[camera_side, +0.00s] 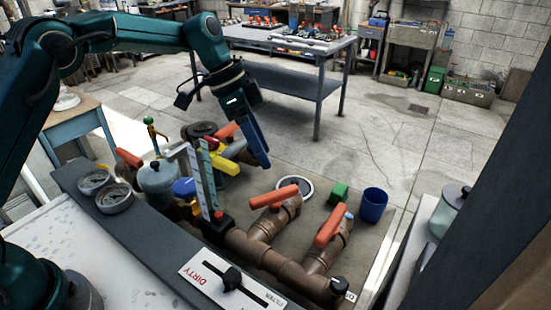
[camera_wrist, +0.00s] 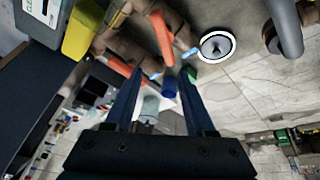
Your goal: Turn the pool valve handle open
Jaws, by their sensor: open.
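Several orange-red valve handles sit on brown pipes in the pit. One handle (camera_side: 275,197) is near the middle and a second handle (camera_side: 329,226) is to its right; a third (camera_side: 128,158) is at the left and a fourth (camera_side: 226,131) is further back. I cannot tell which one the task means. My gripper (camera_side: 263,160) hangs in the air above the pit, apart from the handles. In the wrist view, its two fingers (camera_wrist: 160,82) are spread and nothing is held. Two orange handles show beyond them, one upper middle (camera_wrist: 161,38) and one lower left (camera_wrist: 119,67).
A blue cup (camera_side: 373,205) and green block (camera_side: 338,193) stand right of the pipes. A yellow part (camera_side: 224,164) and upright gauge panels (camera_side: 208,180) stand left of my gripper. A black knob (camera_side: 232,279) sits on the front panel.

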